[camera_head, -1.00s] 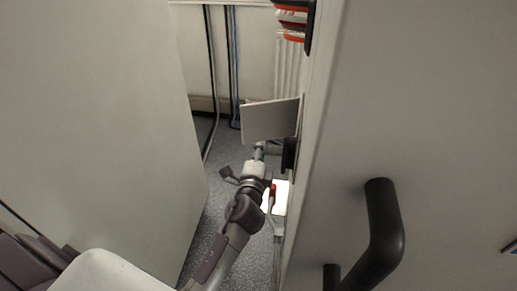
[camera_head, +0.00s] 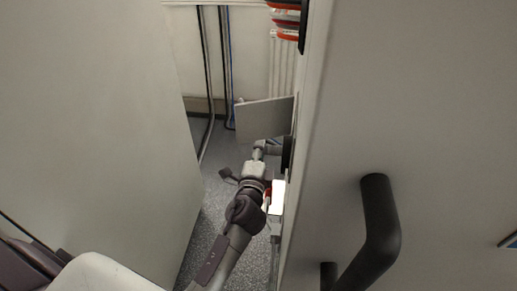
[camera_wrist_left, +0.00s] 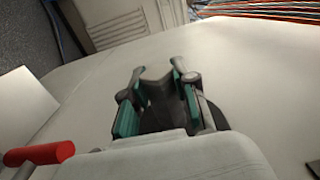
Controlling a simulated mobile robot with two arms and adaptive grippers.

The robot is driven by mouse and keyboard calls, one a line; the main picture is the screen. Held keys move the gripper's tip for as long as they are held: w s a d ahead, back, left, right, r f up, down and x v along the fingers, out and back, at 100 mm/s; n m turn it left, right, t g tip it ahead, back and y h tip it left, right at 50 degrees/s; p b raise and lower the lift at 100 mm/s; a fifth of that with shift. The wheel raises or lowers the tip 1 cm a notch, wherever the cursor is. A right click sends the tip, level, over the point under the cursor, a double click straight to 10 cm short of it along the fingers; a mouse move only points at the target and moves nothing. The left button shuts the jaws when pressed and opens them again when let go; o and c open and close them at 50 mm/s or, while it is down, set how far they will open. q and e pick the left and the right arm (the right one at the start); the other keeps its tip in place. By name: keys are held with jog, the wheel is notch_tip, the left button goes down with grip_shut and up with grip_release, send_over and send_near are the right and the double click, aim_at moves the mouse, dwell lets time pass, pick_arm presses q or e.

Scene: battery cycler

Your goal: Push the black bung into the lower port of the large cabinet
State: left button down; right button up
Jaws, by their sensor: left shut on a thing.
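The large cabinet (camera_head: 420,110) fills the right of the head view, its pale side edge facing my left arm. My left gripper (camera_head: 268,149) reaches up from below to this side, close to a black part (camera_head: 287,154) on it. In the left wrist view, my left gripper (camera_wrist_left: 156,80) has teal pads on both sides of a dark piece (camera_wrist_left: 156,98), and it is shut on it. I take this piece for the black bung; its outline is partly hidden by the fingers and wrist housing. I cannot make out the lower port. My right gripper is not in view.
A thin grey plate (camera_head: 264,119) juts from the cabinet side just above my gripper. A black handle (camera_head: 379,225) is on the cabinet front. Orange-edged parts (camera_head: 287,20) sit higher up. A red bar (camera_wrist_left: 40,153) is close by in the wrist view. A pale panel (camera_head: 90,120) bounds the left.

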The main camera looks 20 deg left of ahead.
pick_arm(q)
jog(key=shift+w+d, duration=0.15)
jog(key=shift+d, duration=0.3)
grip_release()
dwell(0.4)
jog(key=b+v, duration=0.2)
jog(key=v, duration=0.9)
dwell(1.5)
dwell(0.4)
